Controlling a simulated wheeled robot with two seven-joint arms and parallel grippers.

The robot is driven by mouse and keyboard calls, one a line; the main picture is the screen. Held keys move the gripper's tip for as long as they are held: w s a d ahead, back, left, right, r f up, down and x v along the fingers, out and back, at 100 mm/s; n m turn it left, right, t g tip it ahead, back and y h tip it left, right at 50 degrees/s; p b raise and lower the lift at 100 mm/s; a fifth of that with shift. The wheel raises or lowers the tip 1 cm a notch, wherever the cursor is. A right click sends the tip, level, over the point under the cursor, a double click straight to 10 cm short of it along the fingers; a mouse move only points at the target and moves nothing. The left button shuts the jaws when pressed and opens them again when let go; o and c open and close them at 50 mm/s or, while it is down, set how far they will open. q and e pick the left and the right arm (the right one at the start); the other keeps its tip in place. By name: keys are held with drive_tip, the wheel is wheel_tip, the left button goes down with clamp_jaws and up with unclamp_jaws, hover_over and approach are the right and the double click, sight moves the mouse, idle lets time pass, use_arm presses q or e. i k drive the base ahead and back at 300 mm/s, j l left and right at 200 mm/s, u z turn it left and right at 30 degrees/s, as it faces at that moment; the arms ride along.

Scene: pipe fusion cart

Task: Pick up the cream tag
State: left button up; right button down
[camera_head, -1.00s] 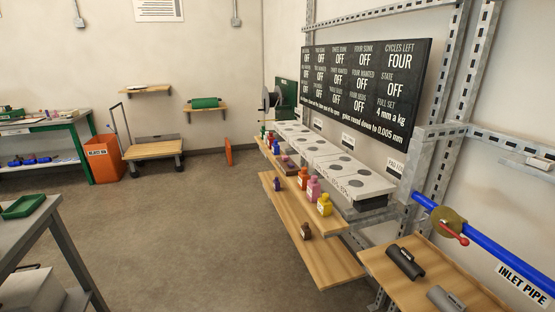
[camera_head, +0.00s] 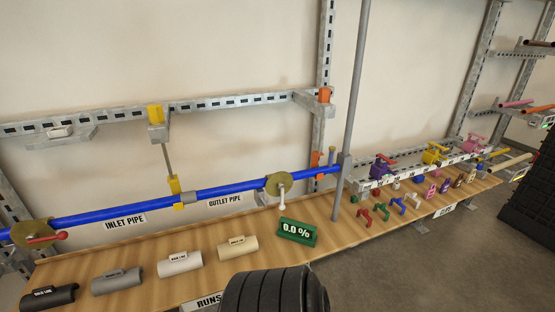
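A row of curved tags lies along the front of the wooden shelf (camera_head: 140,262). The cream tag (camera_head: 237,248) is the rightmost of them, with a small label on top. A paler, whitish tag (camera_head: 180,263) lies just left of it, then a grey tag (camera_head: 117,282) and a black tag (camera_head: 48,298). The cream tag lies apart from its neighbours, and nothing holds it. Neither of my grippers shows in this view.
A blue pipe (camera_head: 130,208) with valves runs behind the tags. A grey upright post (camera_head: 352,110) stands right of them. Small coloured fittings (camera_head: 405,203) fill the shelf's right part.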

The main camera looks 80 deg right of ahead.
sight(471, 177)
drive_tip(key=z, duration=2.6)
